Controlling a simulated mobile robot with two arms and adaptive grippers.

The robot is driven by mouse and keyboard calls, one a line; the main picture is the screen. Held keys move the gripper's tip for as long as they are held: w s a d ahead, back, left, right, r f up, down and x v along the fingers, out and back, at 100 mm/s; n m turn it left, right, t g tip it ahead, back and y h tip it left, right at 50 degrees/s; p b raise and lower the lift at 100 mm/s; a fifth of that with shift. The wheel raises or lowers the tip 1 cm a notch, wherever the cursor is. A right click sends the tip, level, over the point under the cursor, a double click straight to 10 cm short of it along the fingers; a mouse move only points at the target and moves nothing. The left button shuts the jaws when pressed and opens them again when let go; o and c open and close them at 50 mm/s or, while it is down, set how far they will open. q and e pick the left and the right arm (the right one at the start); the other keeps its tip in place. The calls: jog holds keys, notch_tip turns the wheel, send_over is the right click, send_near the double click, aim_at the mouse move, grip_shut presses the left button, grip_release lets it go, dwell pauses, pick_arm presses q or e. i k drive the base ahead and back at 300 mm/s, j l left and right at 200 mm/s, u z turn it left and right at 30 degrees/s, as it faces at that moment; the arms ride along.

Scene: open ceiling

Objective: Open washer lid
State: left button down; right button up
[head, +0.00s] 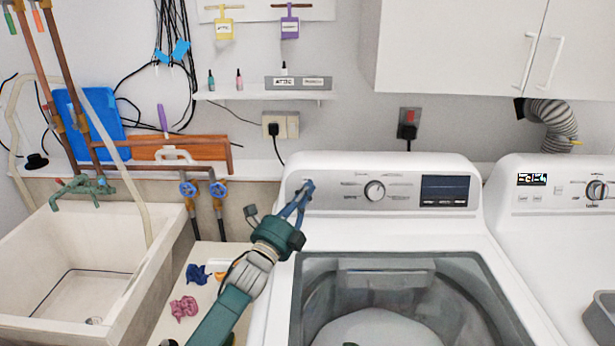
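The white washer (266,290) stands at the centre, its control panel at the back. A grey-framed area (460,275) fills its top, with the drum and a pale round part visible inside. It looks like a see-through lid lying flat, but I cannot tell for sure. My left gripper (307,187) has blue fingers and points up and away, in front of the left end of the control panel. Nothing shows between its fingers. Their tips overlap in this view, so their opening is unclear. My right gripper is out of view.
A second white machine (540,235) stands close at the right, with a grey bin (602,318) on top. A utility sink (110,240) is at the left. Crumpled cloths (184,308) lie between sink and washer. A white cabinet (450,45) hangs above.

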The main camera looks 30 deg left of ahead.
aim_at(282, 325)
jog(key=k, duration=1.5)
